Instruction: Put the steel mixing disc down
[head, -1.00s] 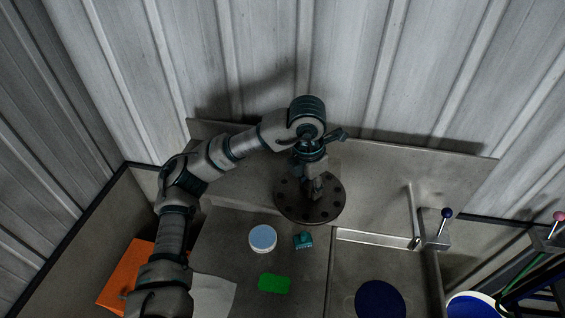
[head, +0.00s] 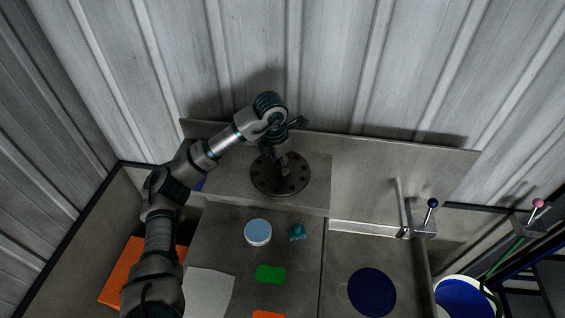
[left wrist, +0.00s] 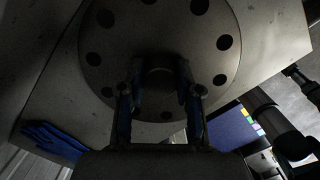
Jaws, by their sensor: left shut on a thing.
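The steel mixing disc (head: 264,182) is a dark round plate with a ring of holes. In the head view it is over the grey ledge (head: 222,181) along the back wall. My left gripper (head: 284,168) is above the disc's middle and shut on its hub. In the left wrist view the two fingers (left wrist: 160,88) are either side of the hub, and the holed disc (left wrist: 190,40) fills the upper middle. I cannot tell whether the disc touches the ledge. My right gripper is not in view.
On the worktop in front are a light-blue round tub (head: 258,231), a small teal item (head: 298,233) and a green piece (head: 270,273). A sink with a dark-blue disc (head: 373,292) and a tap (head: 405,212) are at right. The ledge's right part is bare.

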